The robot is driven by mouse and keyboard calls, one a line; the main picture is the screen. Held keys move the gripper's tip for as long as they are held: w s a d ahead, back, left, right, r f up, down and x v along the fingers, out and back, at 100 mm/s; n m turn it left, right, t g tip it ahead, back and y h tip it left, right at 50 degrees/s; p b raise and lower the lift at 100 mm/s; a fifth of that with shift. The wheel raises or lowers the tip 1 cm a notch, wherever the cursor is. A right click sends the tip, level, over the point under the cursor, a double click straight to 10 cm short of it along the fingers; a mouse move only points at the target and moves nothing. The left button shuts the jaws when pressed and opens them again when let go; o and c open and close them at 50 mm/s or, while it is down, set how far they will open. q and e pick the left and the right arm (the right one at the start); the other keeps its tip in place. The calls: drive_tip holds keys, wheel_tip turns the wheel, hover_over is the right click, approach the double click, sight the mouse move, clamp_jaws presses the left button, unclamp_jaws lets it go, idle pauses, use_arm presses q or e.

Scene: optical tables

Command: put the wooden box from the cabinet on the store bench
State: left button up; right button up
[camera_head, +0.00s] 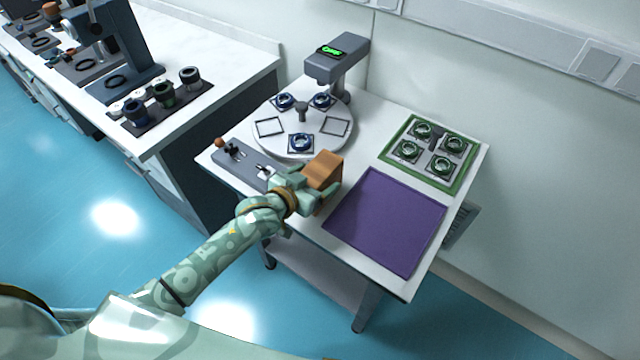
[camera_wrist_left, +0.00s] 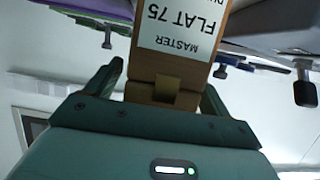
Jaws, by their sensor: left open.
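The wooden box (camera_head: 323,168) is a brown block at the front of the small white bench (camera_head: 385,112), between the round plate and the purple mat. My left gripper (camera_head: 307,187) is at the near side of the box, open. In the left wrist view the box (camera_wrist_left: 150,70) lies between the two fingers of the gripper (camera_wrist_left: 164,84), with a white label reading "MASTER FLAT 75". Part of the box is hidden behind the gripper in the head view. My right gripper is not in view.
The purple mat (camera_head: 385,222) lies bare to the right of the box. A green-edged tray (camera_head: 472,175) with several round parts is behind it. The round plate (camera_head: 284,145) with ringed parts and a grey display post (camera_head: 338,62) stand at the back. A grey strip (camera_head: 242,168) lies left.

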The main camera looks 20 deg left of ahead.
use_arm(q)
drive_tip(key=shift+w+d+f, duration=0.15)
drive_tip(key=shift+w+f, duration=0.05)
drive_tip(key=shift+w, duration=0.2)
drive_tip(key=shift+s+r, duration=0.1)
drive_tip(key=shift+c, duration=0.9)
drive_tip(key=c, duration=1.4)
drive_tip(key=shift+o, duration=0.2)
drive_tip(key=shift+r, duration=0.15)
